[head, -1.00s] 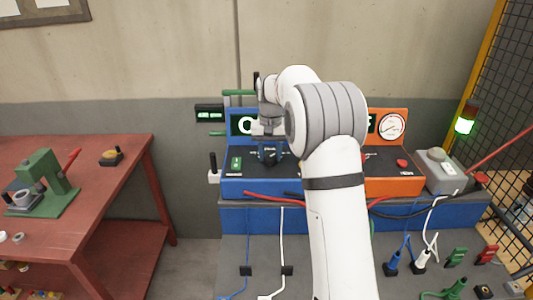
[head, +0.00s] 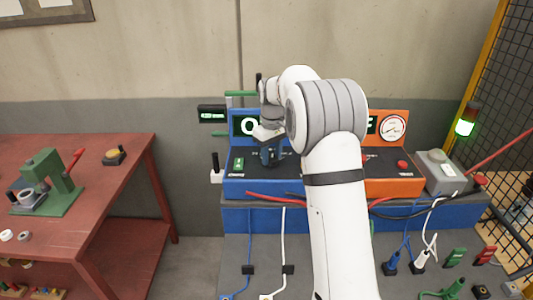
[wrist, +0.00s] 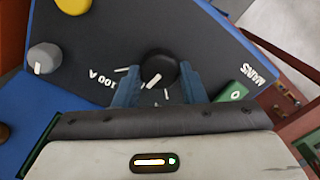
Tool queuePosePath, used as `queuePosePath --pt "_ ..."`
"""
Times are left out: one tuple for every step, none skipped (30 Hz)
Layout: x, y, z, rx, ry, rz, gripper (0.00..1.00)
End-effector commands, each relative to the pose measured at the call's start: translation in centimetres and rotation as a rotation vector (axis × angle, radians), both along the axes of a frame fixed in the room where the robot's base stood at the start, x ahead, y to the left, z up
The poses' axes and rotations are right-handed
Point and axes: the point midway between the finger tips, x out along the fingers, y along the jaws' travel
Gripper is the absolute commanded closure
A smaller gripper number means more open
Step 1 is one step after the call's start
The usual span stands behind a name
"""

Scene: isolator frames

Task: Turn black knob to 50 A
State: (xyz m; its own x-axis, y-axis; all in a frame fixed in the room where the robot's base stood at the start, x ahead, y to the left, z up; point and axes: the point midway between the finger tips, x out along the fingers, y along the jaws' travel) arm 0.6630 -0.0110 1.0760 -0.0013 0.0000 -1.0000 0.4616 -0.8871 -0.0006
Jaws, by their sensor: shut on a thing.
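The black knob (wrist: 164,66) sits on the blue panel in the wrist view, between the two blue fingers of my gripper (wrist: 158,78). The gripper is shut on the knob from both sides. The knob's white pointer line points to the lower left in that view. A white "100 A" label (wrist: 98,79) is printed left of the knob; I cannot make out a 50 A label. In the head view my gripper (head: 269,157) is down at the blue unit (head: 236,188), and the knob is hidden behind it.
A green switch (wrist: 235,93) and a grey knob (wrist: 44,57) flank the black knob. The orange unit (head: 395,187) with a round gauge (head: 392,127) stands to the right, partly behind my arm. A red table (head: 115,190) is at left. Cables cross the bench front.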

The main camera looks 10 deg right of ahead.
Motion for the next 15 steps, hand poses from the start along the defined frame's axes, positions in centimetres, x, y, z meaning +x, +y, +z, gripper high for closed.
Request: queuePosePath --pt "0.17 -0.37 0.26 -0.005 -0.008 0.02 0.86" --pt "0.17 -0.39 0.27 -0.006 -0.009 0.031 0.86" --pt "0.18 -0.4 0.27 -0.006 -0.009 0.048 0.86" --pt "0.17 -0.42 0.27 -0.006 -0.009 0.057 0.86" --pt "0.18 -0.43 0.27 -0.006 -0.009 0.066 0.86" --pt "0.18 -0.45 0.27 -0.006 -0.009 0.077 0.86" --pt "0.18 -0.46 0.28 -0.006 -0.009 0.083 0.86" --pt "0.19 -0.47 0.28 -0.006 -0.009 0.089 0.86" --pt "0.19 -0.49 0.28 -0.006 -0.009 0.095 0.86" --pt "0.19 -0.5 0.29 -0.007 -0.01 0.099 0.86" --pt "0.2 -0.51 0.29 -0.007 -0.01 0.103 0.86" --pt "0.19 -0.52 0.29 -0.007 -0.01 0.105 0.86" --pt "0.2 -0.54 0.3 -0.007 -0.01 0.107 0.86" --pt "0.19 -0.54 0.3 -0.007 -0.01 0.107 0.86" --pt "0.2 -0.56 0.31 -0.007 -0.01 0.108 0.86"
